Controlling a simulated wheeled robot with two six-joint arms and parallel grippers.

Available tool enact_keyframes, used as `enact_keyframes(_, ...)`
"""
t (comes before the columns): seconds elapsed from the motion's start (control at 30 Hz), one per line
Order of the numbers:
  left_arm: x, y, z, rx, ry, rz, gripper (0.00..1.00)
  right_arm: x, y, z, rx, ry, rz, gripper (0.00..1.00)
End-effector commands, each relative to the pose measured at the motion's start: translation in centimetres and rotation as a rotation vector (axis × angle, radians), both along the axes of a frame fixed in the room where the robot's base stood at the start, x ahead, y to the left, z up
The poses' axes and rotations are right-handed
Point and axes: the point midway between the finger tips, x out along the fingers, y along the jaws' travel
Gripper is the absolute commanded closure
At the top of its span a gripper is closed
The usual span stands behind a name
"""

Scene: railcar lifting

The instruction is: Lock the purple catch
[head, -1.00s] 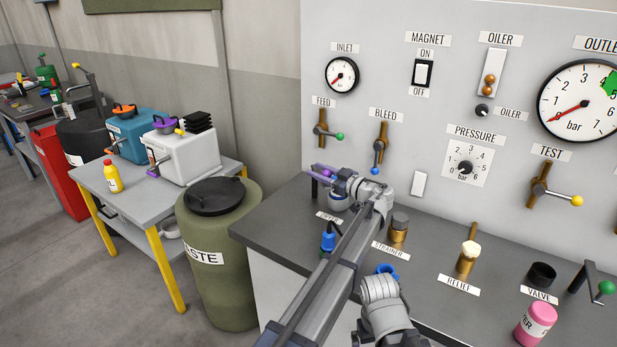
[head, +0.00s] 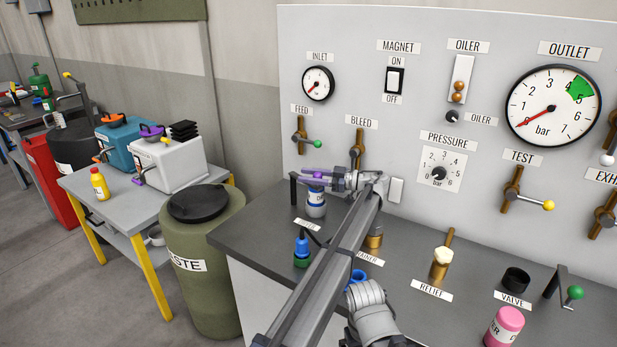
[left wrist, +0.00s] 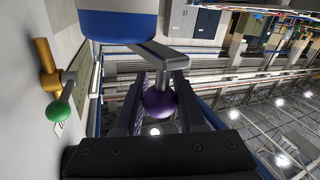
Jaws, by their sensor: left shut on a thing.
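My left gripper (head: 318,178) is at the back left of the grey bench, above a white-and-blue cylinder (head: 316,204). It is shut on a purple ball (head: 318,174), the knob of the catch. In the left wrist view the purple ball (left wrist: 160,103) sits between the two dark fingers (left wrist: 158,100), at the end of a grey lever (left wrist: 157,54). The lever runs beside the blue-and-white cylinder (left wrist: 117,22). The fingers hide part of the catch in the head view, and I cannot tell whether it is locked.
The upright panel (head: 290,100) with gauges and levers stands close behind my gripper. The feed lever's green knob (head: 317,144) is just above it. A blue-and-green fitting (head: 302,250) and a brass relief fitting (head: 441,262) stand on the bench (head: 235,232). A waste drum (head: 205,270) is left.

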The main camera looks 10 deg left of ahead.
Motion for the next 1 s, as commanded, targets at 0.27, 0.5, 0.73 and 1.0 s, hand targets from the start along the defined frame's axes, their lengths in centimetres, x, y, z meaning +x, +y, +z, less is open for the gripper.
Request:
enact_keyframes(0.27,0.05,0.09,0.02,0.0,0.0,0.0,1.0,0.0,0.0,0.01,0.0,0.0,0.0,0.0)
enact_keyframes(0.5,0.03,0.08,0.0,0.0,0.0,0.0,0.4,0.0,0.0,0.01,0.0,0.0,0.0,0.0)
enact_keyframes(0.73,0.01,0.06,0.0,0.0,0.0,0.0,0.31,0.0,0.0,0.0,0.0,0.0,0.0,0.0)
enact_keyframes(1.0,0.1,0.05,-0.01,0.0,0.0,0.001,0.31,-0.01,0.0,0.0,0.0,0.0,0.0,0.0)
